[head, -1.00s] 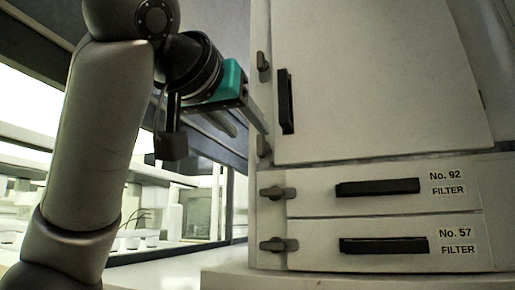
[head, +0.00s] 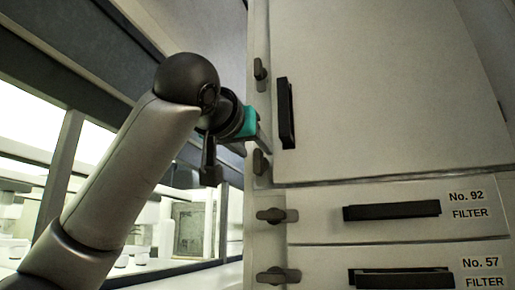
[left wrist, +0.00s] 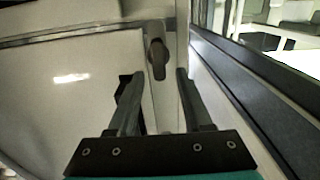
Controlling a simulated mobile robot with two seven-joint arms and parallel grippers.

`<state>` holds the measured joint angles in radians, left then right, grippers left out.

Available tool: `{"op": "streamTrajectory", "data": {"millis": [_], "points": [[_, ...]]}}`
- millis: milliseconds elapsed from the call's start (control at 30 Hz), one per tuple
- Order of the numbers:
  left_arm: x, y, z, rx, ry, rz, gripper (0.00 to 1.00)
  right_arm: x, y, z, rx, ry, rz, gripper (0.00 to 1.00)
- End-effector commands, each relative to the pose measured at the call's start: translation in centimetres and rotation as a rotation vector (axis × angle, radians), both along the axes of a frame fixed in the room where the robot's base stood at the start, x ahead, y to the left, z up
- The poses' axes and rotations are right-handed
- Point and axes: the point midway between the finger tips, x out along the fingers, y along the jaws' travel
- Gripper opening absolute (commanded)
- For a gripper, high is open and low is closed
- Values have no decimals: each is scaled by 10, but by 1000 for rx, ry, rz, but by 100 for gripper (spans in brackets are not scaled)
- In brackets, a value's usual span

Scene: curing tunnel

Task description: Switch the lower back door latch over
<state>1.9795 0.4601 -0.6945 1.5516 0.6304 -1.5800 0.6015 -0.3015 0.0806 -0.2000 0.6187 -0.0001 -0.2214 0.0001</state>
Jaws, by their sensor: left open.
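The tall pale door (head: 390,90) has two dark latches on the post at its left edge. The lower door latch (head: 260,162) stands roughly upright near the door's bottom corner, and the upper latch (head: 260,69) is well above it. My left gripper (head: 264,145) is at the post, just above the lower latch; its tips are hard to make out there. In the left wrist view the open gripper (left wrist: 160,80) has its fingers apart, with the latch (left wrist: 157,58) in the gap ahead of them. I cannot tell whether they touch it. My right gripper is not in view.
A black door handle (head: 286,112) is close right of my gripper. Below are two filter drawers with black handles, No. 92 (head: 392,210) and No. 57 (head: 402,279), each with its own latch (head: 277,216) at the left. A window frame (left wrist: 235,75) runs beside the post.

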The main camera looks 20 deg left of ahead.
Motion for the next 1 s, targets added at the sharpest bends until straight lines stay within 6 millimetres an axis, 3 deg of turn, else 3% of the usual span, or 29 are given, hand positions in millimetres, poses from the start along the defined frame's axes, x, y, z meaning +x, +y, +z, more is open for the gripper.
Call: {"op": "streamTrajectory", "data": {"millis": [200,567,1000], "points": [[24,-1,0,1,2,0,50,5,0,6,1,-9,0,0],[28,-1,-1,1,1,-1,49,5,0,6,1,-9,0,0],[28,-1,-1,1,2,-1,0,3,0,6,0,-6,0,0]]}}
